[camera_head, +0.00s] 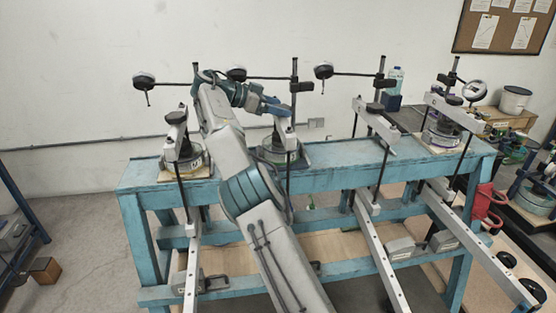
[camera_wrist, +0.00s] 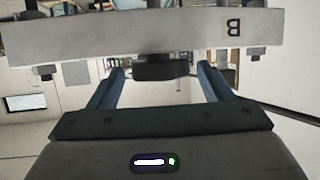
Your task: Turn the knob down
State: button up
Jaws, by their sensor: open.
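A grey lever bar (camera_wrist: 150,35) with a label "B" (camera_wrist: 233,27) crosses the wrist view, which looks upside down. A dark round knob (camera_wrist: 160,68) hangs from it in the picture. My gripper (camera_wrist: 160,80) is open, with one blue finger on each side of the knob and a visible gap on both sides. In the head view my gripper (camera_head: 277,109) is at the second lever frame from the left, over its round base (camera_head: 278,154). The knob there is hidden behind the gripper.
Similar lever frames stand on the teal bench (camera_head: 330,165), with dark knobs on the left one (camera_head: 177,117) and on two to the right (camera_head: 374,108). Thin horizontal rods and upright posts (camera_head: 294,90) surround my gripper. A bottle (camera_head: 397,80) stands behind.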

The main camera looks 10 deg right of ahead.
jog(key=shift+f+b, duration=0.15)
jog(key=shift+b, duration=0.4)
